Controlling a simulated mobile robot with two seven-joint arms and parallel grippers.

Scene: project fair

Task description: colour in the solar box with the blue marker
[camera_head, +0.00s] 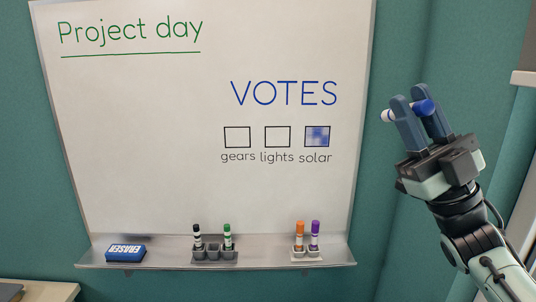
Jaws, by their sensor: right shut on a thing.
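The whiteboard (150,130) carries three small boxes under the blue word VOTES. The solar box (317,136) is filled with patchy blue, with paler spots among darker ones. The gears box (237,137) and the lights box (277,137) are blank inside. My right gripper (411,109) is right of the board and shut on the blue marker (424,107). The marker lies roughly level across the fingers, its white part pointing left and its blue end right. It is apart from the board in the picture. My left gripper is not in view.
A ledge (170,256) runs under the board. On it are a blue eraser (125,252), a grey holder (214,254) with a black marker (197,235) and a green marker (227,236), and a holder with an orange marker (299,234) and a purple marker (315,234).

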